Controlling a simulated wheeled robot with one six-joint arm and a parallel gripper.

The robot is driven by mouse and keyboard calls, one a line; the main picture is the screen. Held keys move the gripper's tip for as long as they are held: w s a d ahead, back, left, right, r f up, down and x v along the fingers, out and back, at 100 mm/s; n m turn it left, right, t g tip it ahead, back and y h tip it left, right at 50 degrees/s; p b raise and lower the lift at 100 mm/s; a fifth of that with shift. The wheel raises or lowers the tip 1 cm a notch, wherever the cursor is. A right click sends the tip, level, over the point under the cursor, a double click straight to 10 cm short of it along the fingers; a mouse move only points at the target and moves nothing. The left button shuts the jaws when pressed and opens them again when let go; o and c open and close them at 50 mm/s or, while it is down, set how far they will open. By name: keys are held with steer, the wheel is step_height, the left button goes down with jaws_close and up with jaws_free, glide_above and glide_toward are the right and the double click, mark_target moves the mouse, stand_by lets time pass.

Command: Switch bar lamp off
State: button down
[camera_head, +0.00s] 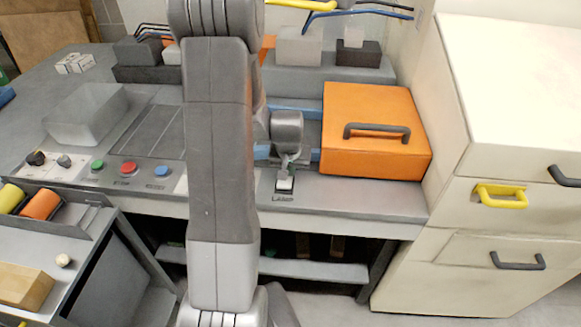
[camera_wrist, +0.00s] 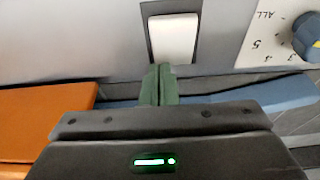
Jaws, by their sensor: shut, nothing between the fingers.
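The lamp switch (camera_head: 284,183) is a white rocker in a dark frame on the front of the grey bench, with the label "LAMP" below it. It also shows in the wrist view as a white rocker (camera_wrist: 173,38), top centre. My gripper (camera_head: 288,163) is just above and behind the switch in the head view, pointing down. In the wrist view my gripper's green fingertips (camera_wrist: 160,70) are together and empty, at the rocker's near edge. I cannot tell whether they touch it. No lit bar lamp is clearly in view.
An orange box (camera_head: 365,135) with a dark handle stands right of the switch. Green (camera_head: 97,165), red (camera_head: 129,168) and blue (camera_head: 162,171) buttons lie to the left. A blue dial (camera_wrist: 308,38) is at the wrist view's right. White drawers (camera_head: 500,190) stand far right.

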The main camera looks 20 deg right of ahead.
mark_target(290, 180)
steer(key=shift+s, duration=0.1)
steer(key=shift+s+a+r, duration=0.1)
steer(key=shift+s+a, duration=0.05)
steer(key=shift+s+a+r, duration=0.2)
steer(key=shift+s+a, duration=0.05)
steer(key=shift+s, duration=0.2)
steer(key=shift+r, duration=0.1)
steer(key=shift+w+r, duration=0.1)
steer(key=shift+r, duration=0.2)
step_height(290, 180, up, 13)
steer(key=shift+p, duration=0.3)
stand_by(0.4)
